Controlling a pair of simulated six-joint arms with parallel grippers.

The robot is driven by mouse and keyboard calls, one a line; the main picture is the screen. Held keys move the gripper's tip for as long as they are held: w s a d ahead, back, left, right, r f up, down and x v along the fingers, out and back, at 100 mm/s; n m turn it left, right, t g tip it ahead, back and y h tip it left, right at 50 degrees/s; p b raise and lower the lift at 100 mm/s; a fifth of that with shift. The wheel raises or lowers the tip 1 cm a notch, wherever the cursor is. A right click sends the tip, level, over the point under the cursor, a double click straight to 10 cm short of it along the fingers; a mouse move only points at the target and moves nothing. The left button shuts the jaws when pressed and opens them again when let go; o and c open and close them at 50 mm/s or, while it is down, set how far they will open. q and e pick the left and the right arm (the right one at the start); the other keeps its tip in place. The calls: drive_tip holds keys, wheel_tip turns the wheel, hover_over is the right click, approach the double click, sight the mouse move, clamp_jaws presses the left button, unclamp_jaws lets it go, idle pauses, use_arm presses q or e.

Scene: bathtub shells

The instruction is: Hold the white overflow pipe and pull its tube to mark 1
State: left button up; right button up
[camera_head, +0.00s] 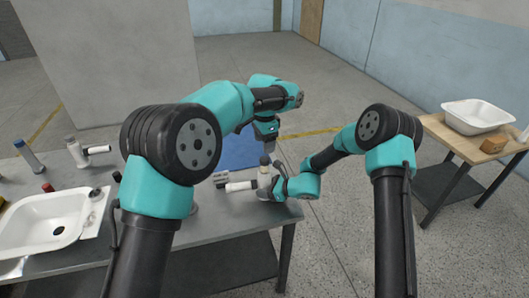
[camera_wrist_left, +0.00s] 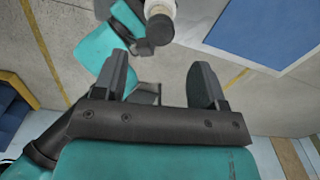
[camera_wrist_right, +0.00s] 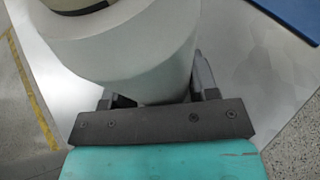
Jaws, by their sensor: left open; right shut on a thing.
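The white overflow pipe (camera_head: 265,181) stands upright near the right end of the grey table, with a side branch (camera_head: 240,186) pointing left and a dark cap (camera_head: 265,160) on top. My right gripper (camera_head: 273,187) is shut on its body from the right. In the right wrist view, the white body (camera_wrist_right: 120,50) fills the space between the fingers (camera_wrist_right: 158,90). My left gripper (camera_head: 266,148) hangs just above the cap, open and empty. In the left wrist view, the cap (camera_wrist_left: 160,29) lies beyond the open fingers (camera_wrist_left: 160,80), not between them. No mark is legible.
A white sink shell (camera_head: 42,222) lies at the table's left. Another white pipe (camera_head: 90,151) and a blue-grey bottle (camera_head: 28,156) stand behind it. A blue mat (camera_head: 236,152) lies behind the held pipe. A white tub (camera_head: 477,116) stands on a wooden table at the right.

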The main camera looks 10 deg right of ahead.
use_arm(q)
wheel_tip(320, 180, up, 5)
drive_tip(key=shift+r, duration=0.1)
idle(0.4)
use_arm(e)
drive_tip(key=o, duration=1.1)
drive_tip(key=shift+d, duration=0.1)
drive_tip(key=v, duration=1.1)
drive_tip(key=shift+s+d+r, duration=0.25)
drive_tip(key=shift+d, duration=0.05)
